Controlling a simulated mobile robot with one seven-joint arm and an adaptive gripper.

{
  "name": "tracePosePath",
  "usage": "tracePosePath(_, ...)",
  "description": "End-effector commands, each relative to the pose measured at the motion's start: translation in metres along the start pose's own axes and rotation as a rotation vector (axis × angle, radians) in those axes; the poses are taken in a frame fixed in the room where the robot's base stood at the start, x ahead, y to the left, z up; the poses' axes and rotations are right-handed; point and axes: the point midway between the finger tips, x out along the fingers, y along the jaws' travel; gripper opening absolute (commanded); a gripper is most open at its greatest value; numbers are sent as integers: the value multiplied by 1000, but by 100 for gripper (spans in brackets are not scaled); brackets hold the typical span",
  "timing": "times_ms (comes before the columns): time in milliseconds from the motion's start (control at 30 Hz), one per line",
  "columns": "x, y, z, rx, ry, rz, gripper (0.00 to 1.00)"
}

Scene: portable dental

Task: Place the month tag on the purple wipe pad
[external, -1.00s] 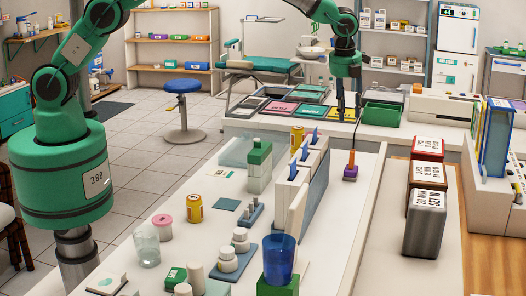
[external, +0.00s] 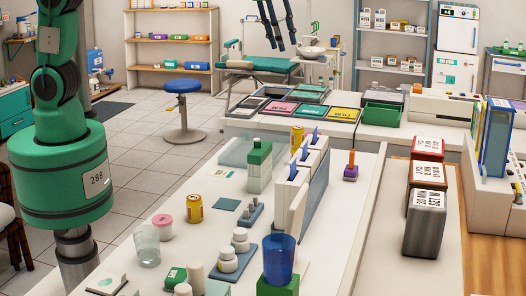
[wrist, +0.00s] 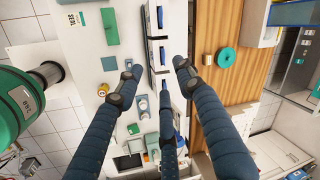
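A small purple block (external: 351,173) sits on the white counter, right of the upright file holder, with a narrow orange upright piece (external: 351,158) on it. I cannot tell for sure whether these are the wipe pad and the month tag; no tag lettering is readable. My gripper (external: 281,42) hangs high near the top of the external view, left of and well above the purple block. The purple block is not discernible in the wrist view.
The file holder (external: 316,186), a green-and-white bottle (external: 259,168), a yellow can (external: 195,209) and a blue cup (external: 279,258) crowd the counter. Three labelled tins (external: 426,222) stand at right. Coloured trays and a green bin (external: 383,115) lie behind. The counter right of the purple block is clear.

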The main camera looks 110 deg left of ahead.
Motion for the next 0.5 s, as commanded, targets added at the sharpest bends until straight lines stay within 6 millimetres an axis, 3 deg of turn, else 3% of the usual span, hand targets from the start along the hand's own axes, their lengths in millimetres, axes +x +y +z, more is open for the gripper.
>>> tracePosePath(200, -47, 54, 4, -127, 36, -24, 38)
tracePosePath(500, -94, 130, 18, -309, 91, -41, 38)
